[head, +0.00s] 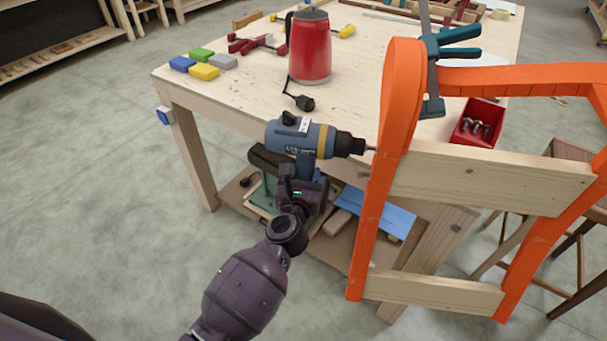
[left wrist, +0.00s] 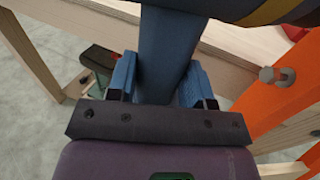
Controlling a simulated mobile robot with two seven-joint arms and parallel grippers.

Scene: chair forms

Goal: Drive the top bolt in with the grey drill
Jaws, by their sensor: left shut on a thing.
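The grey-blue drill (head: 296,136) with a yellow band and black chuck is level, its chuck pointing right at the orange chair form (head: 381,180). Its thin tip meets or nearly meets the orange side piece; I cannot tell if it touches a bolt. My left gripper (head: 308,176) is shut on the drill's handle, which also shows between its fingers in the left wrist view (left wrist: 166,55). A bolt (head: 363,175) sticks out of the orange piece just below the tip. One bolt head (left wrist: 280,75) shows in the left wrist view. My right gripper is not in view.
The wooden workbench (head: 245,95) stands behind the drill, with a red canister (head: 310,48) and coloured blocks (head: 204,71) on it. A teal clamp (head: 432,60) grips the chair form's top. A red bin (head: 477,122) holds several bolts. Floor at left is clear.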

